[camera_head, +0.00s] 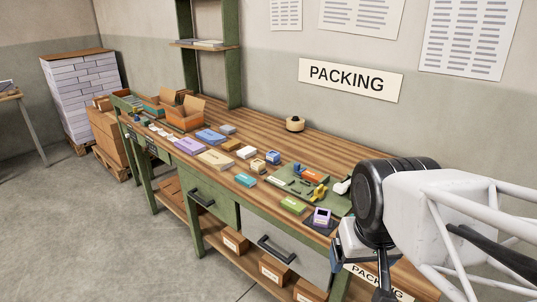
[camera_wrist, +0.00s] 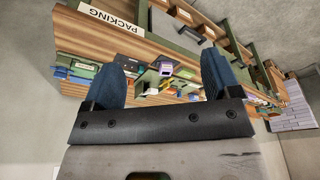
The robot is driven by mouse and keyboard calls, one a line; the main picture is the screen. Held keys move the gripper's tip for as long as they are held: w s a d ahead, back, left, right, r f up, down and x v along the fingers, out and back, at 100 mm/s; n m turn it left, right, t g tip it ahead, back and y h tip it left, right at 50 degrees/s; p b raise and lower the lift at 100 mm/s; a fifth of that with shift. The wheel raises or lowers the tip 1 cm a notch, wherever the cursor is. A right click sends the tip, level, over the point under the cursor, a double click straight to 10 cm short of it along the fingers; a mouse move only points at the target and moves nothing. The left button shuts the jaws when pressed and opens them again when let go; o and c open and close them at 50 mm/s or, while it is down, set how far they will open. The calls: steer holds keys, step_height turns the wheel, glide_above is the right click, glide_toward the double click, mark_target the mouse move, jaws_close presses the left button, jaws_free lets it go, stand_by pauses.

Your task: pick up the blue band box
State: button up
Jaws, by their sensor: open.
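A small box with blue on it (camera_head: 272,157), which looks like the blue band box, sits on the wooden packing bench among other small boxes, left of the green mat. Its band is too small to see clearly. My gripper (camera_wrist: 168,75) is open and empty in the wrist view, with its two blue fingers spread apart. In the head view my arm is at the right end of the bench, well apart from that box. I cannot pick out the box for sure in the tilted wrist view.
The bench (camera_head: 325,148) holds a purple box (camera_head: 190,146), a teal box (camera_head: 245,180), a green box (camera_head: 293,206) and a tape roll (camera_head: 295,124). Open cartons (camera_head: 185,114) stand at the far left end. A green mat (camera_head: 290,183) with tools lies between my arm and the boxes.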

steer(key=shift+w, duration=0.1)
steer(key=w+a+r+m, duration=0.1)
steer(key=w+r, duration=0.2)
steer(key=w, duration=0.7)
steer(key=w+r+m, duration=0.1)
steer(key=w+r, duration=0.3)
steer(key=w, duration=0.5)
steer(key=m+g, duration=0.3)
steer(key=m, duration=0.4)
glide_above(273, 153)
steer(key=f, duration=2.1)
steer(key=shift+s, duration=0.35)
steer(key=shift+w+f, duration=0.35)
steer(key=shift+w, duration=0.05)
steer(key=shift+f, duration=0.15)
steer(key=shift+f, duration=1.15)
